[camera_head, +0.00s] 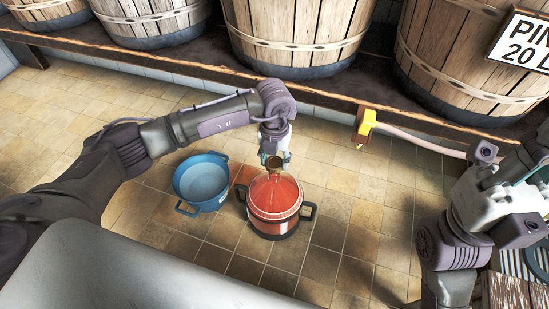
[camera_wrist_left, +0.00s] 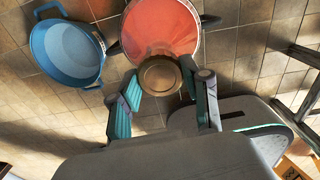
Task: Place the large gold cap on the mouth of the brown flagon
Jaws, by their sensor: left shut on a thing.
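The large gold cap (camera_head: 274,162) is held upright between the fingers of my left gripper (camera_head: 275,156). In the left wrist view the brownish-gold cap (camera_wrist_left: 159,75) sits between the two fingertips of the left gripper (camera_wrist_left: 163,88). Right below it in the head view stands a red-orange flagon (camera_head: 272,193) with a cone-shaped top, in a tub with dark side handles. I see no separate brown flagon. The cap and fingers hide its mouth, so I cannot tell whether the cap touches it. My right gripper (camera_head: 519,172) is at the right edge, its fingers unclear.
A blue two-handled tub (camera_head: 203,180) stands left of the flagon on the tiled floor. Wooden barrels (camera_head: 298,30) line the shelf behind. A yellow nozzle (camera_head: 367,122) with a pale hose hangs at the shelf edge. The floor right of the flagon is clear.

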